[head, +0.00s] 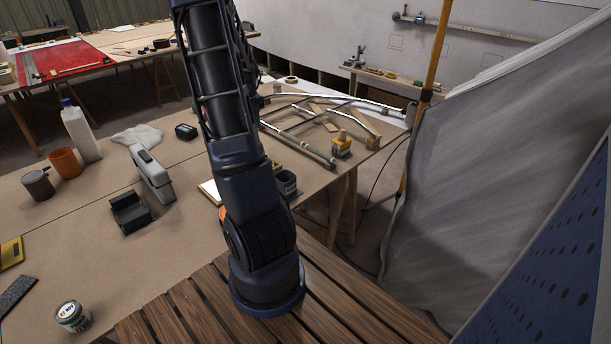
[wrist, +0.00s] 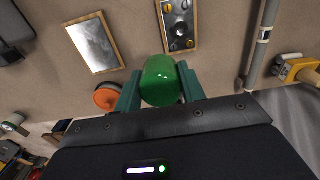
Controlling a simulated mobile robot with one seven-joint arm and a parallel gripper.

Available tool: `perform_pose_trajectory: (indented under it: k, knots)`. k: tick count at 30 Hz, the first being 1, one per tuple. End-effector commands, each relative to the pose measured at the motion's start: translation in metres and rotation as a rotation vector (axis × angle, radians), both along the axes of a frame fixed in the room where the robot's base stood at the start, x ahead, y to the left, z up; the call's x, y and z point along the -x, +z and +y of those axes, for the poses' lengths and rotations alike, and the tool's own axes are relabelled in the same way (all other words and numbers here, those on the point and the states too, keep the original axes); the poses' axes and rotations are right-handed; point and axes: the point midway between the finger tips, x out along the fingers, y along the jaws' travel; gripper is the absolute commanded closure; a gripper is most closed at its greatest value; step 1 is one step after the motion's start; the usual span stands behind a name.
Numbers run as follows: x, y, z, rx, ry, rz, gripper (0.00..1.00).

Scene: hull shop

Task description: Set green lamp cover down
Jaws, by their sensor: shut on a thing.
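The green lamp cover (wrist: 159,82) is a glossy, rounded green piece in the wrist view. My gripper (wrist: 161,88) is shut on it, with one teal finger on each side. The tabletop lies beyond the cover; I cannot tell whether the cover touches it. In the head view my arm hides the gripper and the cover.
A wood-edged tray with small round parts (wrist: 179,20) lies just past the cover, a pale framed panel (wrist: 93,43) to its left. An orange round thing (wrist: 107,97) is close by the left finger. The brown workbench (head: 90,207) has clear room left of my arm.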

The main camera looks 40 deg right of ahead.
Motion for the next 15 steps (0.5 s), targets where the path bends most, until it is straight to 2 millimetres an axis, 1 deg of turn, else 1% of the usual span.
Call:
perform_pose_trajectory:
  k: [1, 6, 12, 15]
  knots:
    - [0.012, 0.000, -0.015, 0.000, -0.030, 0.000, 0.82]
    - [0.049, 0.001, -0.056, 0.000, -0.112, -0.001, 0.82]
    - [0.097, 0.001, -0.098, -0.001, -0.210, -0.001, 0.82]
    - [0.119, 0.000, -0.115, -0.001, -0.252, -0.001, 0.82]
